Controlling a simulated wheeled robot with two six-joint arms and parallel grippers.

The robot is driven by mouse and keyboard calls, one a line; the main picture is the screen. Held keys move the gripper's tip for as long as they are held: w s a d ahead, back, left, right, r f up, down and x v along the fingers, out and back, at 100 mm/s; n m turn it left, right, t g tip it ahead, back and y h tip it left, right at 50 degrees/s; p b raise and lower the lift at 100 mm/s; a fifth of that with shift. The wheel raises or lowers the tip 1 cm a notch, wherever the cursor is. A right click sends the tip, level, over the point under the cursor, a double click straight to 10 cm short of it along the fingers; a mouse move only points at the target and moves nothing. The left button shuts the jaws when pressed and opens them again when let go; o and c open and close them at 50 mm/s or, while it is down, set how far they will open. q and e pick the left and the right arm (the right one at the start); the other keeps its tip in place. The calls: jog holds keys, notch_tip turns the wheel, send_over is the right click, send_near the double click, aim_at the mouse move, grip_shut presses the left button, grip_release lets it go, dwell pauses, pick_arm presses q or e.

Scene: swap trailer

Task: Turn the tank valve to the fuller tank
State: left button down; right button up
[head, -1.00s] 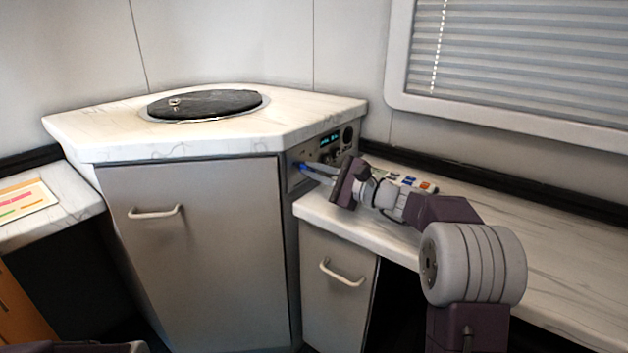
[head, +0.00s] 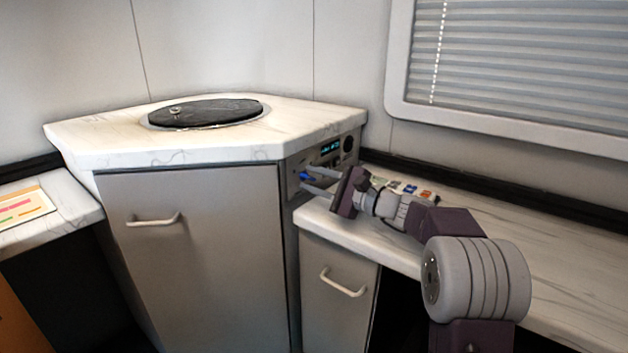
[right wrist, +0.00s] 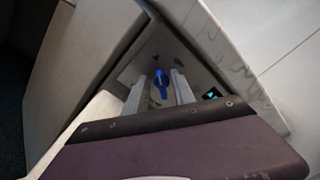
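The blue valve handle (head: 305,176) sits on the control panel in the side of the corner cabinet. In the right wrist view the blue handle (right wrist: 161,84) stands between my two fingers, with a gap on each side. My right gripper (head: 312,180) is open, its fingertips close to the panel around the handle; it also shows in the right wrist view (right wrist: 160,88). A lit teal readout (head: 331,148) is on the panel above the handle, too small to read. My left gripper is out of view.
The corner cabinet has a marble top (head: 105,145) with a round black lid (head: 205,112). The right counter (head: 500,245) runs below my right arm, with small coloured items (head: 410,188) near its back. A coloured chart (head: 22,207) lies on the left counter.

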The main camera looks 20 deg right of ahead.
jog(key=p+v, duration=0.3)
jog(key=v, duration=0.5)
jog(key=shift+r, duration=0.2)
jog(key=shift+s+d+f, duration=0.15)
jog(key=shift+s+d, duration=0.2)
jog(key=shift+s, duration=0.1)
jog(key=shift+a, duration=0.1)
